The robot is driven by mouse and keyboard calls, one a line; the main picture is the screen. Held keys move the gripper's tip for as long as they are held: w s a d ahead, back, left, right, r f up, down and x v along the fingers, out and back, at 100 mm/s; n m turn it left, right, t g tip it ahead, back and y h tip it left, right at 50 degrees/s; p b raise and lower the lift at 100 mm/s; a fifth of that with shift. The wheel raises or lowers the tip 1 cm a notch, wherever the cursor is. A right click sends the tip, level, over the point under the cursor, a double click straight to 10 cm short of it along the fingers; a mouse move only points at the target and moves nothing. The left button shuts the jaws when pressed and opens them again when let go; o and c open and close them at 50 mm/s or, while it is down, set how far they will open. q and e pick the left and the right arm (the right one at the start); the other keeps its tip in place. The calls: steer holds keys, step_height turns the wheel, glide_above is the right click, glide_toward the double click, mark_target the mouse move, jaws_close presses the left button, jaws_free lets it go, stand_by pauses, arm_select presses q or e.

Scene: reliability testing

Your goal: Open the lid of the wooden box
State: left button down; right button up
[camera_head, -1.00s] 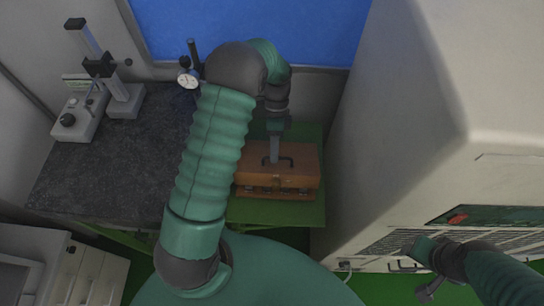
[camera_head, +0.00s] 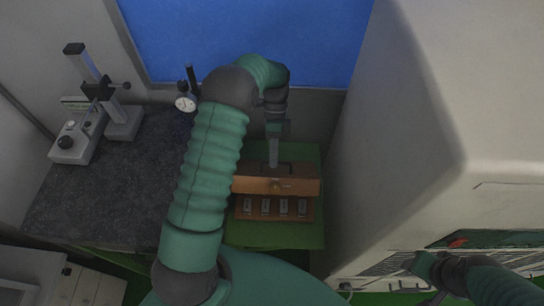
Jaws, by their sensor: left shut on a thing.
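The wooden box (camera_head: 238,209) stands on a green surface to the right of the dark stone slab. Its lid (camera_head: 296,185) is partly raised and tilted back. Below the lid's front edge, several pale items (camera_head: 284,207) show in a row inside the box. My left gripper (camera_head: 273,164) reaches down at the lid's top by the dark handle and is shut on it; the fingertips are small and partly hidden. My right gripper (camera_head: 425,280) is at the lower right, far from the box, in front of the large white machine; its fingers are too unclear to read.
The large white machine (camera_head: 420,120) rises close to the right of the box. A dark stone slab (camera_head: 110,190) lies to the left, with a measuring stand (camera_head: 120,115) on it. A dial gauge (camera_head: 185,104) stands behind my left arm. Green surface (camera_head: 270,235) is free before the box.

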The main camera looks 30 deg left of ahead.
arm_select(q)
steer(key=c, duration=1.7)
jaws_free()
steer(key=shift+w+d+f, duration=0.15)
steer(key=shift+w, duration=0.05)
steer(key=shift+o, duration=1)
steer(key=shift+w, duration=0.15)
steer(key=shift+w+d+f, duration=0.1)
steer(key=shift+w, duration=0.1)
steer(key=shift+s+r, duration=0.1)
steer(key=shift+r, duration=0.1)
steer(key=b+v, duration=0.2)
steer(key=v, duration=0.9)
steer(key=shift+w+r, duration=0.2)
steer(key=shift+w, duration=0.15)
arm_select(e)
steer(key=x, duration=0.2)
steer(key=shift+d+f, duration=0.2)
steer(key=shift+f, duration=0.25)
arm_select(q)
steer(key=shift+c, duration=0.3)
